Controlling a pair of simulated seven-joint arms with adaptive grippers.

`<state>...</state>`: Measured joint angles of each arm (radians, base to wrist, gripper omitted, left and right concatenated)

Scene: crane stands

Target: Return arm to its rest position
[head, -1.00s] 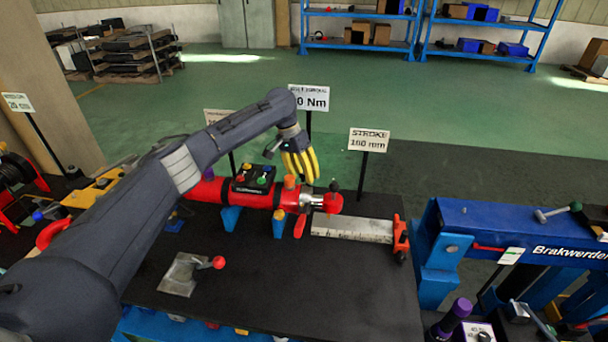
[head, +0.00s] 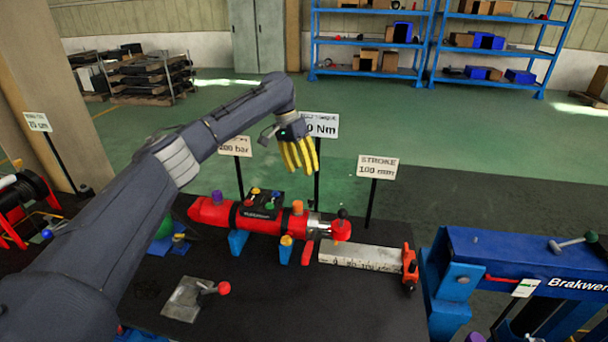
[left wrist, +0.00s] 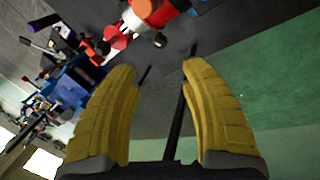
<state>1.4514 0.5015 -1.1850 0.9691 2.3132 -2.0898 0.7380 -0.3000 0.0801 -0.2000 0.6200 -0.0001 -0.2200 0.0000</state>
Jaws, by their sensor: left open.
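My left gripper (head: 300,154) has yellow fingers and hangs in the air above and behind the red cylinder (head: 208,212), in front of the Nm sign (head: 322,125). In the left wrist view its two fingers (left wrist: 160,75) are spread apart with nothing between them. My left arm comes in from the lower left and is raised over the black table (head: 270,300). The cylinder lies on blue supports with a knob-topped block on it. My right gripper is in neither view.
A STROKE 100 mm sign (head: 378,167) stands right of the gripper. A grey bar (head: 362,257) lies right of the cylinder. A metal plate with a red-knobbed lever (head: 187,299) is in front. A blue press (head: 500,255) stands at the right.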

